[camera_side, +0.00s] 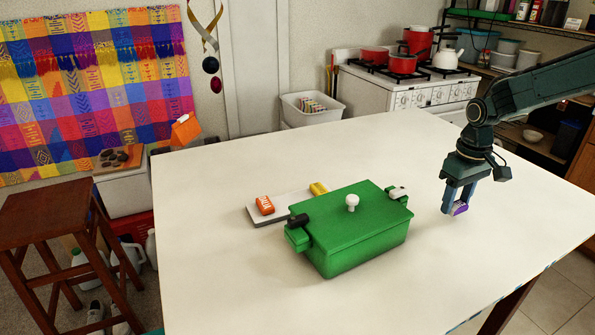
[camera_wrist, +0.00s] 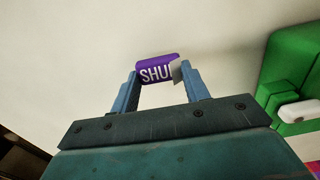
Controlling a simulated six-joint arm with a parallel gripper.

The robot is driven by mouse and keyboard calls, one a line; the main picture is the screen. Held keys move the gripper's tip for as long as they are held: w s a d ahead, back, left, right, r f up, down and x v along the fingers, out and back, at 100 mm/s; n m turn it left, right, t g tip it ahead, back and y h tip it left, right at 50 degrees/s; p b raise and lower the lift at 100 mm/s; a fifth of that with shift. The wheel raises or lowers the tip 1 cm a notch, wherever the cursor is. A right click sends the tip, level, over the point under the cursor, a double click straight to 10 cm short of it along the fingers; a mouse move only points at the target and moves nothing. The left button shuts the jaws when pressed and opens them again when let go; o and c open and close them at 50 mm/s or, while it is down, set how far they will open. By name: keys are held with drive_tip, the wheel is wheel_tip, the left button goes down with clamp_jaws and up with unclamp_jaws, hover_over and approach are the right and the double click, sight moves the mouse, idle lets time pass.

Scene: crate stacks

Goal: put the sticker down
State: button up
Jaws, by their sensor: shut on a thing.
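My gripper (camera_side: 456,206) is shut on a small purple sticker (camera_side: 460,208). In the side view the gripper points down at the right part of the white table (camera_side: 300,301), to the right of the green crate. I cannot tell whether the sticker touches the table top.
A green lidded crate (camera_side: 362,247) with a white knob (camera_side: 352,202), a black clip (camera_side: 298,220) and a white clip (camera_side: 398,193) stands mid-table. Behind its left side lies a grey plate (camera_side: 277,221) with an orange block (camera_side: 265,204) and a yellow block (camera_side: 319,189). Table around my gripper is clear.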

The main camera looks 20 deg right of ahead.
drive_tip(key=shift+s+f, duration=0.1)
drive_tip(key=shift+f, duration=0.05)
drive_tip(key=a, duration=0.7)
drive_tip(key=w+d+r, duration=0.5)
drive_tip(key=d+r, duration=0.4)
drive_tip(key=d, duration=0.3)
wheel_tip(320, 180, up, 9)
hover_over(485, 194)
drive_tip(key=shift+f, duration=0.1)
wheel_tip(485, 194, down, 20)
drive_tip(key=shift+r, duration=0.1)
idle(0.6)
